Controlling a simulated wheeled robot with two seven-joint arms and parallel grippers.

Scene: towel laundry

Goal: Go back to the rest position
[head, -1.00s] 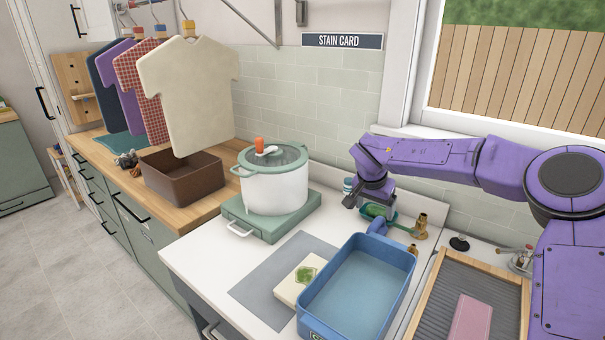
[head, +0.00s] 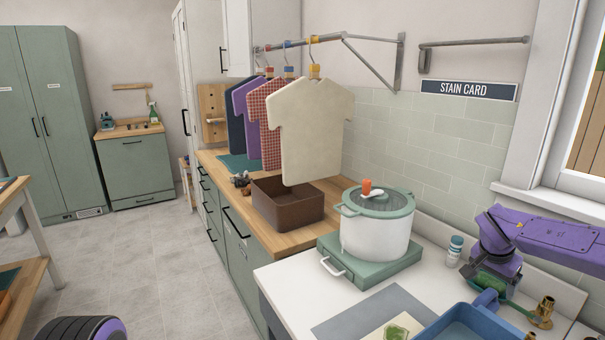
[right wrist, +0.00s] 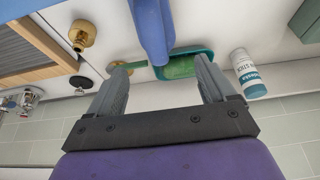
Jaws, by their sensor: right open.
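My right gripper (head: 494,272) is at the lower right of the head view, low over the back of the white counter, its arm coming in from the right. My left gripper is not in view.
A blue basin (head: 470,328), a white pot (head: 376,235) on a green stand, a small white bottle (head: 454,251) and brass fittings (head: 543,312) are near the right arm. A brown box (head: 287,207) and hanging shirts are farther left. The tiled floor (head: 140,255) is open.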

